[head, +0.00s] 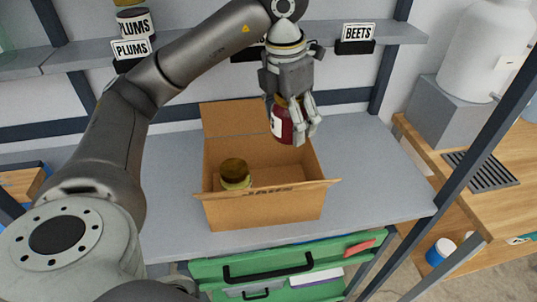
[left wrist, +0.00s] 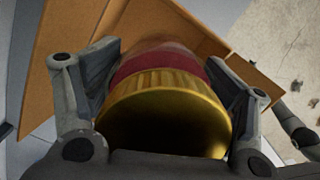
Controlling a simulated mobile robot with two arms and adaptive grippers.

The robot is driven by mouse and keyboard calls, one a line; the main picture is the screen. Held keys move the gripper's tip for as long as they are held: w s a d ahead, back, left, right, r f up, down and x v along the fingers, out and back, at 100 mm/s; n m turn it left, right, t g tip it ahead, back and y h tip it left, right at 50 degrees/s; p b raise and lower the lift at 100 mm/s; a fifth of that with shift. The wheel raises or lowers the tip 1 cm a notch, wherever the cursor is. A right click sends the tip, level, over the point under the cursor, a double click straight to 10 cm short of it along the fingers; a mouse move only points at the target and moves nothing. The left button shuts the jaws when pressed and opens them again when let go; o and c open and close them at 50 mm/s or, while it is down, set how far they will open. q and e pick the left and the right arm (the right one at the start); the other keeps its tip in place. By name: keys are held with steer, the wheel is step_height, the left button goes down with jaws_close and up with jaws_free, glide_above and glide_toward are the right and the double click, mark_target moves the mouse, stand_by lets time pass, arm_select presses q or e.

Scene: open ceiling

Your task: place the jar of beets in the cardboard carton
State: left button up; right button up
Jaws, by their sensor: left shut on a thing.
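My left gripper (head: 297,122) is shut on the jar of beets (head: 287,124), a dark red jar with a white label. It holds the jar over the right back part of the open cardboard carton (head: 265,212). In the left wrist view the jar's gold lid (left wrist: 165,110) faces the camera between the two fingers, with carton walls (left wrist: 70,40) behind. Another jar with a dark gold lid (head: 235,172) stands inside the carton at the left. The held jar's lower end is near the carton's back right rim; I cannot tell the exact height.
The carton stands on a grey shelf (head: 375,165) with its back flap (head: 228,117) up. An upper shelf carries a BEETS sign (head: 357,33), a PLUMS sign (head: 131,48) and a plums jar (head: 135,22). A green toolbox (head: 290,268) sits below. A dark post (head: 490,115) rises at right.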

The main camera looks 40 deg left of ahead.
arm_select(q)
steer(key=f, duration=0.4)
steer(key=shift+s+d+f, duration=0.1)
steer(key=shift+s, duration=0.15)
step_height(320, 180, down, 9)
steer(key=shift+w+r+p, duration=0.1)
steer(key=shift+p, duration=0.2)
steer(key=shift+f, duration=0.65)
step_height(320, 180, down, 3)
steer(key=shift+f, duration=0.1)
steer(key=shift+w+f, duration=0.1)
steer(key=shift+f, duration=0.05)
arm_select(e)
steer(key=s, duration=0.2)
steer(key=shift+s+d+r, duration=0.3)
steer(key=shift+s+r, duration=0.05)
steer(key=shift+s, duration=0.05)
steer(key=shift+d, duration=0.1)
arm_select(q)
steer(key=shift+f, duration=0.15)
steer(key=o, duration=1.7)
steer(key=shift+c, duration=0.2)
arm_select(e)
steer(key=shift+d+f, duration=0.1)
